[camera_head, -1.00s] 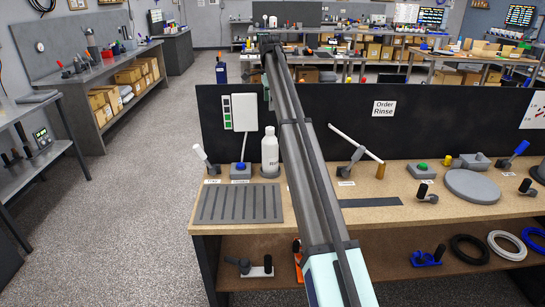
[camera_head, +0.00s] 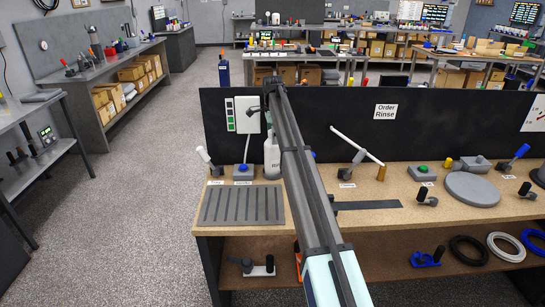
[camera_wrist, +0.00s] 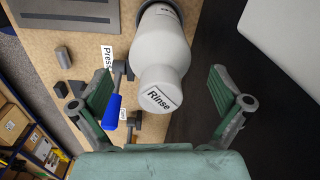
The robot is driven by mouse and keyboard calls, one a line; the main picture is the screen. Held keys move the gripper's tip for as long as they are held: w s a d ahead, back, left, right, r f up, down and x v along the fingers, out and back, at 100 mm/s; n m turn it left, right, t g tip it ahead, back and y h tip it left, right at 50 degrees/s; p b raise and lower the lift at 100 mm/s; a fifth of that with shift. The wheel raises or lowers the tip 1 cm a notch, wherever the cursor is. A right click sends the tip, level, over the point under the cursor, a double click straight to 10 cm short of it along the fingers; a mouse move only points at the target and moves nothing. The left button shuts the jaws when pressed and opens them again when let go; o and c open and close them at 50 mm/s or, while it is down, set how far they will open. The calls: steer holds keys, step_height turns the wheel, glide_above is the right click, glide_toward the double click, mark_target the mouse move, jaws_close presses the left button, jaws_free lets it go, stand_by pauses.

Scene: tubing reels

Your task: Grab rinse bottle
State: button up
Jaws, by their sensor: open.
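The white rinse bottle (camera_head: 271,160) stands on the wooden bench near its back panel, partly covered by my arm in the head view. In the wrist view the bottle (camera_wrist: 163,45) has a cap labelled "Rinse" facing the camera. My gripper (camera_wrist: 162,92) is open and empty, with one green finger on each side of the bottle's cap in the picture. The fingers do not touch the bottle. In the head view my gripper is small, above the bottle and in front of the dark panel.
A grey slotted mat (camera_head: 243,205) lies in front of the bottle. Left of the bottle are a base with a button (camera_head: 243,172) and a white-knobbed lever (camera_head: 204,157). A blue-handled lever (camera_wrist: 112,112) shows beside the left finger. The dark panel (camera_head: 440,130) stands behind.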

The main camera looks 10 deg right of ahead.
mark_target(273, 153)
steer(key=shift+d+f+p, duration=0.1)
steer(key=shift+f+p, duration=0.45)
steer(key=shift+f, duration=1.35)
steer(key=c, duration=1.8)
steer(key=shift+r, duration=0.15)
steer(key=shift+c, duration=0.2)
